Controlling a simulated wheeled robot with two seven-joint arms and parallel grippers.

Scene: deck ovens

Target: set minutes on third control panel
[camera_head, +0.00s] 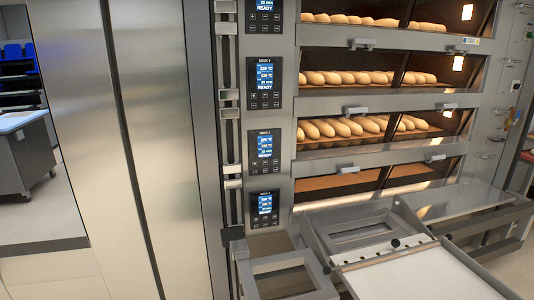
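A column of control panels runs down the oven front left of the baking chambers. The top panel (264,15) is cut by the picture's upper edge. Below it come a second panel (264,83), another panel (264,150) and the lowest panel (264,208). Each has a lit blue screen with white lines of text and small buttons around it. The deck labels and minute digits are too small to read surely. The upper screens appear to end in READY. Neither of my grippers is in view, and nothing touches the panels.
Bread loaves (345,127) lie in the upper decks; the lowest visible deck (340,186) looks empty. Oven handles (361,43) stick out. A metal loader with a pale board (415,275) fills the lower right. A steel cabinet (85,100) stands left. Space before the panels is clear.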

